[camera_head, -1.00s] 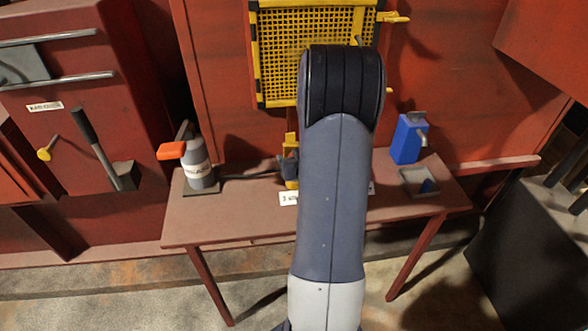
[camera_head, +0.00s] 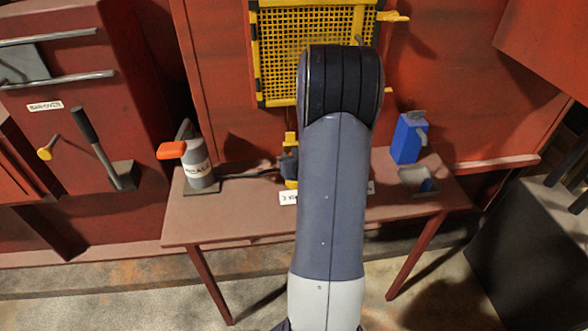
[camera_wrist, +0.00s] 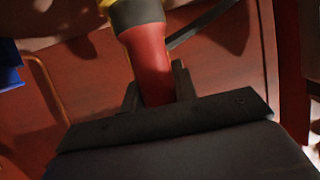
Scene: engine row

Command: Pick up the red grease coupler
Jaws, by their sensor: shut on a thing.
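The red grease coupler (camera_wrist: 152,66) shows in the wrist view as a red cylinder with a dark collar at its upper end. It stands between the two dark fingers of my gripper (camera_wrist: 157,82), which are shut on it. Its lower end is hidden by the gripper body. In the head view my own arm hides the coupler and the gripper.
The brown bench (camera_head: 235,225) holds a grey canister with an orange handle (camera_head: 198,167) at left, a yellow stand (camera_head: 291,145) in the middle, and a blue dispenser (camera_head: 408,140) beside a small tray (camera_head: 410,190) at right. A yellow mesh panel (camera_head: 275,50) is behind.

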